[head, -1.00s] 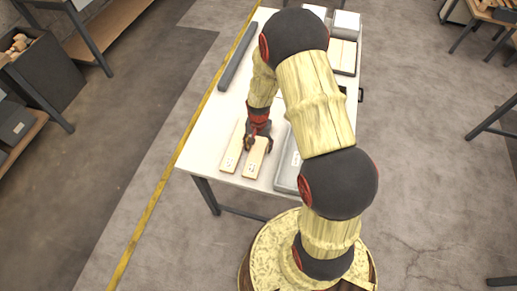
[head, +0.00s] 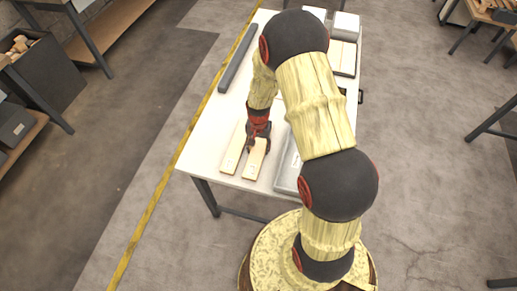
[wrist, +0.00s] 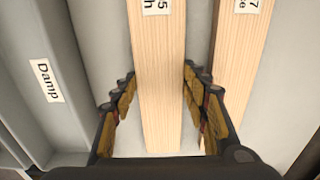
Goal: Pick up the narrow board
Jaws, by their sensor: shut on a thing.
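Two pale wooden boards lie side by side on the white table in the head view. My gripper (head: 257,146) is over the right-hand board (head: 254,165), and its fingers straddle that board. In the wrist view my gripper (wrist: 160,88) is shut on this narrow board (wrist: 162,60), with a finger against each long edge. A partly seen label on it ends in "5" and "h". The other board (head: 231,161) is apart on the left; it shows on the right in the wrist view (wrist: 236,60). The held board's far end is hidden under my gripper and arm.
A grey tray (head: 285,177) lies close on the right of the held board; its "Damp" label (wrist: 47,80) shows in the wrist view. A dark grey bar (head: 238,57) lies along the table's left edge. The table (head: 212,122) is clear left of the boards.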

